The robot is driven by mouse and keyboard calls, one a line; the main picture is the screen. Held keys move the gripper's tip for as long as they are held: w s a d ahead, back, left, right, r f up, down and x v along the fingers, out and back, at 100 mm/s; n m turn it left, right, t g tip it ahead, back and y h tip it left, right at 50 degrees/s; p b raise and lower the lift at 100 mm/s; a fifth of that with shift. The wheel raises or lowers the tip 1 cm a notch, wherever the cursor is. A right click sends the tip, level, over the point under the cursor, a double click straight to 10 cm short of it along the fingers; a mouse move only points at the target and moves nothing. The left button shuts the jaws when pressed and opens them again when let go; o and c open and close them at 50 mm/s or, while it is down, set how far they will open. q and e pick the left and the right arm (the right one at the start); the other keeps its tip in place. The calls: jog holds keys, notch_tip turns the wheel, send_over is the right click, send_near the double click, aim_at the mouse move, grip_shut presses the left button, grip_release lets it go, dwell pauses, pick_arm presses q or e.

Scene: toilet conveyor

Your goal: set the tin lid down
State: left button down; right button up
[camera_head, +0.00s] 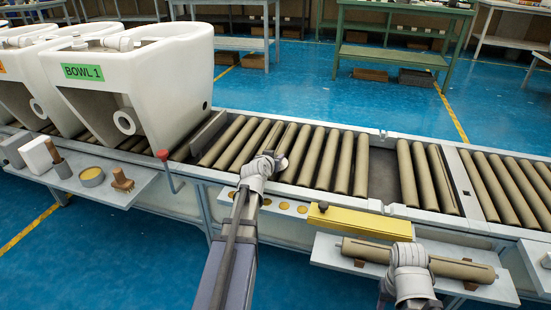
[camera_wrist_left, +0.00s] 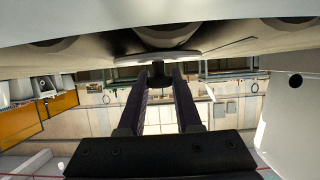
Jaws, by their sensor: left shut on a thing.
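My left gripper (camera_head: 270,156) reaches over the near edge of the roller conveyor. In the left wrist view its two dark fingers (camera_wrist_left: 158,84) are closed on the dark knob of the tin lid (camera_wrist_left: 140,60), a thin pale disc seen nearly edge-on just beyond the fingertips. In the head view the lid is mostly hidden by the wrist. A small round tin (camera_head: 91,175) with a yellowish inside stands uncovered on the left side shelf (camera_head: 122,195). My right gripper (camera_head: 411,258) is over a brown roller (camera_head: 455,268) on the right shelf; its fingers are hidden.
White toilet bowls stand on the conveyor at left, one labelled BOWL 1 (camera_head: 82,72). White blocks (camera_head: 37,155) and wooden-handled tools (camera_head: 121,180) flank the tin. A red-knobbed lever (camera_head: 165,168) rises beside the shelf. A yellow bar (camera_head: 360,223) lies along the conveyor's front.

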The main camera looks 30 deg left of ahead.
pick_arm(q)
jog(key=c, duration=0.6)
grip_release()
jog(key=shift+f, duration=0.1)
pick_arm(e)
jog(key=shift+r, duration=0.1)
